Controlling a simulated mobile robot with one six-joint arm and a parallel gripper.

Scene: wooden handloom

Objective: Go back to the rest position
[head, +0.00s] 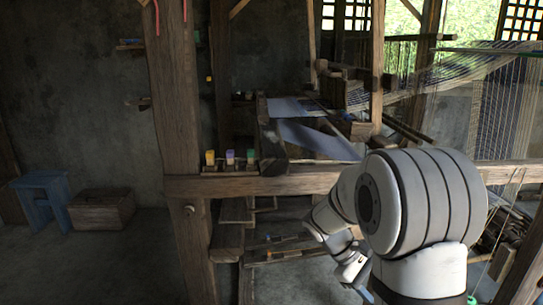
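The wooden handloom (270,186) fills the middle and right of the head view, with a thick upright post at its left and a horizontal beam across. My white arm stands in front of the beam at the right, folded with its forearm reaching down and left. My gripper (364,291) hangs low at the end of the arm, below the beam and partly hidden by my own arm. Its fingers are too small and dark to tell open from shut. I see nothing clearly held in it.
Several coloured spools (230,158) stand on a ledge by the post. Cloth (315,138) and warp threads (490,110) stretch across the loom. A blue stool (42,190) and a wooden box (101,210) stand at the left wall.

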